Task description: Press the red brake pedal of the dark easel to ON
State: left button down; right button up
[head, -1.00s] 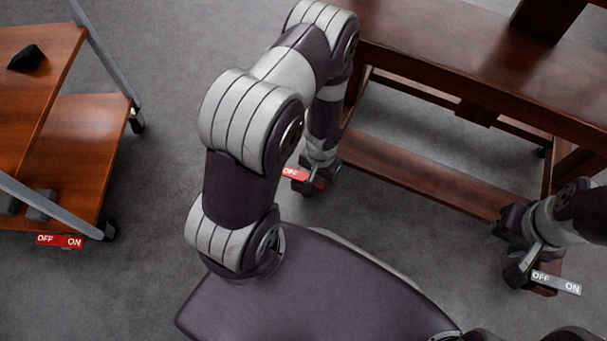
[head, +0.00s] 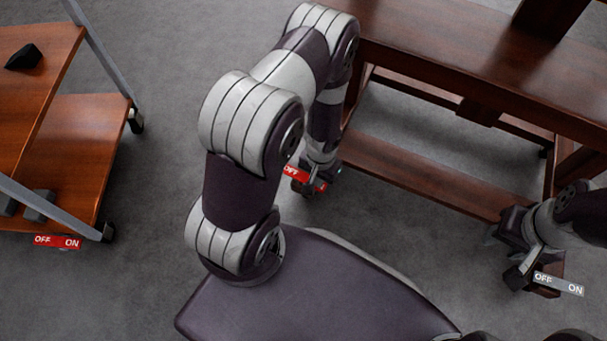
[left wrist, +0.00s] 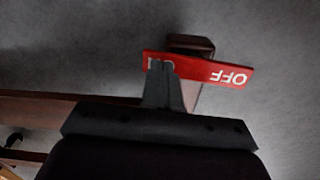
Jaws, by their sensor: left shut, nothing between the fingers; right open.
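The dark easel (head: 430,50) is a dark red-brown wooden frame at the upper right of the head view. Its red brake pedal (head: 293,172) sits at its near left foot; OFF is readable at the left end, and the right end is partly covered by my gripper. In the left wrist view the red pedal (left wrist: 205,70) appears upside down, with ON mostly hidden behind my fingers. My left gripper (left wrist: 163,66) is shut and empty, its fingertips over the ON end; I cannot tell whether they touch. My right gripper (head: 512,272) is open beside a grey pedal.
The grey OFF/ON pedal (head: 558,284) is at the easel's right foot. An orange-brown wooden cart (head: 75,150) with grey rails stands at the left, with another red OFF/ON pedal (head: 57,242) at its foot. Grey floor lies between cart and easel.

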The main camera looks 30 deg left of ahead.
notch_tip(320, 180, up, 7)
jog(key=p, duration=0.6)
jog(key=shift+p, duration=0.3)
